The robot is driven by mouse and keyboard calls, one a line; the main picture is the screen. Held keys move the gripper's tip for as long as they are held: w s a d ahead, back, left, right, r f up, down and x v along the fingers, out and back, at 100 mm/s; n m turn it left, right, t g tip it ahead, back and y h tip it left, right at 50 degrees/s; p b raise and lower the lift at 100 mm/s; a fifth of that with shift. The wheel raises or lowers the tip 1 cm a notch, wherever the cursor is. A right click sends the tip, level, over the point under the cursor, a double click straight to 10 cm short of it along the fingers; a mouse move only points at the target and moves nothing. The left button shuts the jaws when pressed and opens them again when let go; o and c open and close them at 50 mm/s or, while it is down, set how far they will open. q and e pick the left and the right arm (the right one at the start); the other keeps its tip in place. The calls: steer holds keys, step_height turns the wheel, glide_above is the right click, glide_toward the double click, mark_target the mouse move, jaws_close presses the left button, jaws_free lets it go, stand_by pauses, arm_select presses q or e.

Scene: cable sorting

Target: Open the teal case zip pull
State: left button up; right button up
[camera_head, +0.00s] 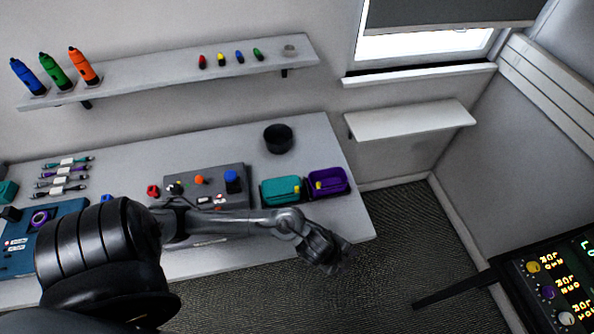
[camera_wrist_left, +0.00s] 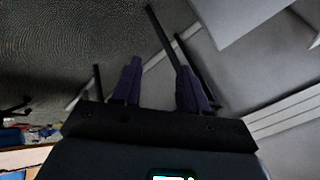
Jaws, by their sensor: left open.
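The teal case (camera_head: 277,194) sits near the right end of the table. A small yellow piece, likely its zip pull (camera_head: 297,189), shows at its right side. I cannot tell whether the case is open or closed. My left gripper (camera_head: 326,251) is in front of and to the right of the teal case, near the table's front right corner, apart from the case. In the left wrist view the two fingers of my left gripper (camera_wrist_left: 158,84) are spread with nothing between them. The case is not recognisable there. My right gripper is not in view.
A purple case (camera_head: 331,183) with a yellow piece stands close to the right of the teal one. A black bowl (camera_head: 278,139) is behind them. A grey control box (camera_head: 206,181) is to their left. Cables (camera_head: 65,176) lie far left. A wall shelf (camera_head: 180,70) holds bottles.

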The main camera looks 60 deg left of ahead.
arm_select(q)
steer(key=w+a+r+m+p, duration=0.1)
steer(key=a+r+m+p, duration=0.1)
steer(key=a+r+p, duration=0.15)
steer(key=g+y+p, duration=0.2)
steer(key=g+p, duration=0.4)
steer(key=p, duration=0.3)
glide_toward(297, 188)
steer(key=shift+m, duration=0.4)
step_height(297, 188, down, 9)
steer(key=shift+r, duration=0.2)
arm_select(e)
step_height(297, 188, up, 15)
arm_select(q)
steer(key=shift+c, duration=0.3)
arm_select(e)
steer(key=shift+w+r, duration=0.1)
arm_select(q)
jaws_close()
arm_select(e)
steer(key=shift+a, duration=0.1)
